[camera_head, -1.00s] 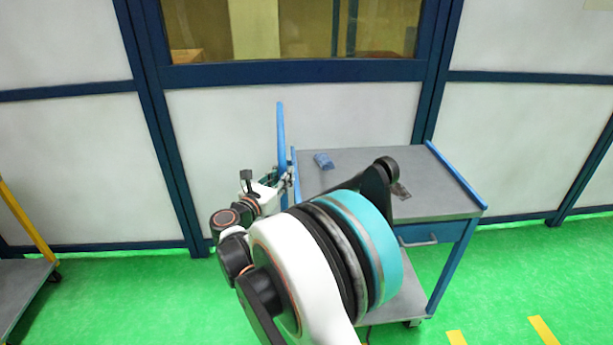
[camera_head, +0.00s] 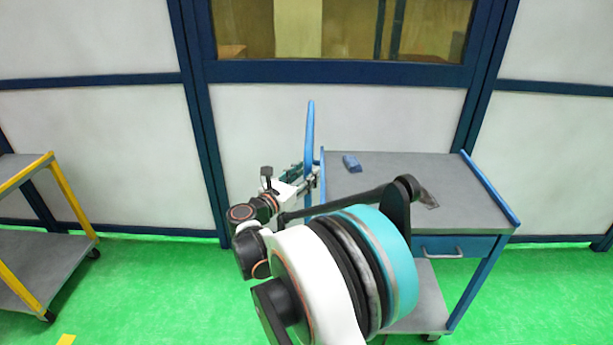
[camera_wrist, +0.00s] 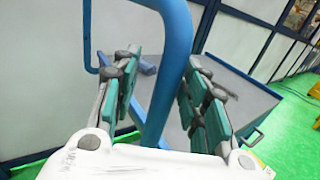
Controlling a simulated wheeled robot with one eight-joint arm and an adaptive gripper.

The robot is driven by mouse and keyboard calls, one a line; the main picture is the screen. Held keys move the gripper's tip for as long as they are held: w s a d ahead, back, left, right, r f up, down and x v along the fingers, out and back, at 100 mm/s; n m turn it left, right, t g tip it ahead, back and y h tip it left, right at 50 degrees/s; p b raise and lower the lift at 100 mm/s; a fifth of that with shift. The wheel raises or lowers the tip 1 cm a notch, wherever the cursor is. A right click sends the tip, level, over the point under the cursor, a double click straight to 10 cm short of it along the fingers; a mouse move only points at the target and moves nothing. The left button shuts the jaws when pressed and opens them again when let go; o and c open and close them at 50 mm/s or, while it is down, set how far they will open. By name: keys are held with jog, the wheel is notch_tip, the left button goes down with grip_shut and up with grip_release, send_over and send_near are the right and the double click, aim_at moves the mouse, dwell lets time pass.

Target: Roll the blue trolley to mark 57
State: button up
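The blue trolley (camera_head: 395,163) has a grey top, a drawer, a lower shelf and blue end rails. It stands right of centre in the head view, before the wall. My gripper (camera_head: 313,180) is at its left end, at the upright blue push handle (camera_head: 310,125). In the wrist view, the handle (camera_wrist: 172,75) passes between the two green-padded fingers of my gripper (camera_wrist: 165,68). The right finger looks close to or touching the bar; a gap shows at the left finger. My arm hides part of the trolley's front. I see no number 57.
A yellow-framed trolley (camera_head: 75,200) stands at the left. A panelled wall (camera_head: 255,130) with a window runs behind. A small blue item (camera_head: 352,163) and a dark tool lie on the blue trolley's top. Green floor (camera_head: 150,285) is clear between the trolleys.

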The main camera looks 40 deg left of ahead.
jog(key=shift+w+d, duration=0.15)
jog(key=s, duration=1.2)
dwell(0.3)
